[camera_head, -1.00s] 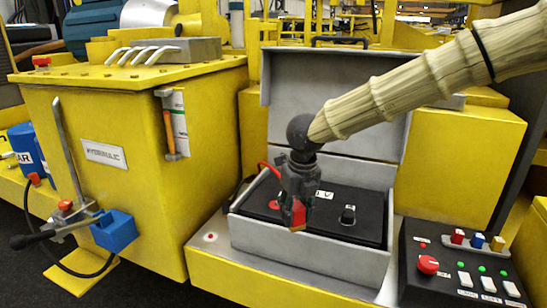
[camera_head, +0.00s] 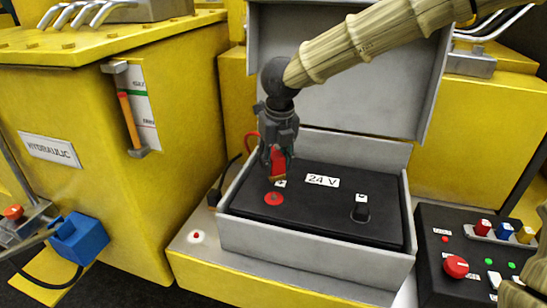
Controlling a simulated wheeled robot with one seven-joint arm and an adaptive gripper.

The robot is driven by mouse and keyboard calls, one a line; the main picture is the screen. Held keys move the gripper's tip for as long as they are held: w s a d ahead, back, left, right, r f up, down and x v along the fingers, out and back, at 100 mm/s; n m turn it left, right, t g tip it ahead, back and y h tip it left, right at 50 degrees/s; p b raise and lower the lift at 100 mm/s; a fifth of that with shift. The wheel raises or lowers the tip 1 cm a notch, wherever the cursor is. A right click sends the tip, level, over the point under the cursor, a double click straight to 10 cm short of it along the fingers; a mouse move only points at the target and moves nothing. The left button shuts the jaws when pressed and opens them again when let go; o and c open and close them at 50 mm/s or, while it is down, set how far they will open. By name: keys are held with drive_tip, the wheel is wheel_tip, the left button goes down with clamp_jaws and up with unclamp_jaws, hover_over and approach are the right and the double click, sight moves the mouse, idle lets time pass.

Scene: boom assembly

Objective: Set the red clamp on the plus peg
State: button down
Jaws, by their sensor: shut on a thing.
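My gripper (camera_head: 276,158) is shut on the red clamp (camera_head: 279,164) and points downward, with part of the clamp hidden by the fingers. The clamp's copper-coloured lower end shows just below the fingertips, and a red cable loops behind it. The plus peg (camera_head: 274,198) shows as a red disc with a small centre on the black battery top, slightly below the clamp in the picture. The clamp looks apart from the peg; its exact height above the battery is hard to tell.
The black 24 V battery (camera_head: 318,208) sits in an open grey box (camera_head: 300,248) with its lid raised behind. A black peg (camera_head: 360,212) is at the right with a minus label. A yellow hydraulic cabinet (camera_head: 80,130) stands left, a control panel (camera_head: 470,250) right.

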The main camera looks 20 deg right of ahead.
drive_tip(key=shift+f, duration=0.5)
drive_tip(key=w+f+b, duration=0.1)
drive_tip(key=f+b, duration=0.1)
drive_tip(key=f, duration=0.1)
drive_tip(key=shift+w+f, duration=0.1)
drive_tip(key=shift+w, duration=0.3)
drive_tip(key=shift+s+f+b, duration=0.5)
drive_tip(key=shift+s+b, duration=0.1)
drive_tip(key=shift+b, duration=0.35)
drive_tip(key=shift+w+f, duration=0.25)
drive_tip(key=shift+w, duration=0.1)
drive_tip(key=shift+s+r, duration=0.15)
drive_tip(key=shift+s, duration=0.1)
drive_tip(key=shift+w, duration=0.15)
drive_tip(key=shift+f, duration=0.6)
drive_tip(key=shift+a+f+p, duration=0.1)
drive_tip(key=shift+f+p, duration=0.05)
drive_tip(key=shift+p, duration=0.4)
